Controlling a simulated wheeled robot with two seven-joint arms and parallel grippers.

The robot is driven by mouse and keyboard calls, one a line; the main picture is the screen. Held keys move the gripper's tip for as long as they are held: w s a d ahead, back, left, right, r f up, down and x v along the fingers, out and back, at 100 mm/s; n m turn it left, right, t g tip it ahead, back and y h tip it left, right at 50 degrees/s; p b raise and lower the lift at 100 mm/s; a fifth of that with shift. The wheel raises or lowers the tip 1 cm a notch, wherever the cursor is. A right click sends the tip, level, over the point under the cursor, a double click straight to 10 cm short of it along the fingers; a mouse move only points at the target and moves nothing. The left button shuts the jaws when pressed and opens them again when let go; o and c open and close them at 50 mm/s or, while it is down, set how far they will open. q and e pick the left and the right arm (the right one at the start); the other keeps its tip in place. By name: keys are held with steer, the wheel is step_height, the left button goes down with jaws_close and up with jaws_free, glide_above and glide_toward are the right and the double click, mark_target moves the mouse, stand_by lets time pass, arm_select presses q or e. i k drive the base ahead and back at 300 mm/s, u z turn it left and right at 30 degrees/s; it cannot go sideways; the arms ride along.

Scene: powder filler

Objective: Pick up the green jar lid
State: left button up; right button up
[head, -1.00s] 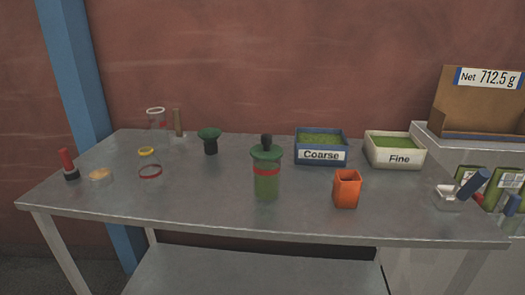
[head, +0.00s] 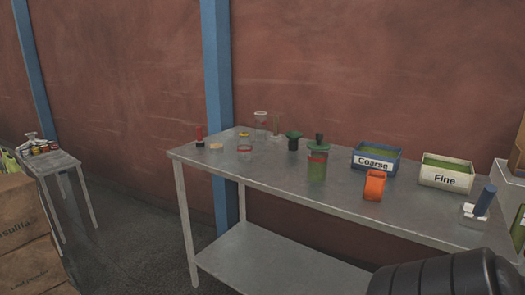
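A clear jar (head: 317,170) with green contents and a red band stands upright on the metal table. A green disc-shaped top (head: 319,147) with a dark knob sits on it; I cannot tell whether this is the green jar lid. A green funnel-like piece (head: 294,135) on a dark base stands to its left. Small coloured round items (head: 43,148) lie on a side table at the far left, too small to tell apart. Neither of my grippers shows.
The metal table (head: 330,203) also holds an orange container (head: 375,186), a Coarse bin (head: 377,158), a Fine bin (head: 446,172) and an empty jar (head: 245,143). Cardboard boxes (head: 25,240) stand at lower left. Open floor (head: 140,240) lies between the side table (head: 60,162) and the metal table.

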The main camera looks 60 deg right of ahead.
mark_target(317, 145)
steer(key=z, duration=0.25)
steer(key=i, duration=1.2)
steer(key=z, duration=0.55)
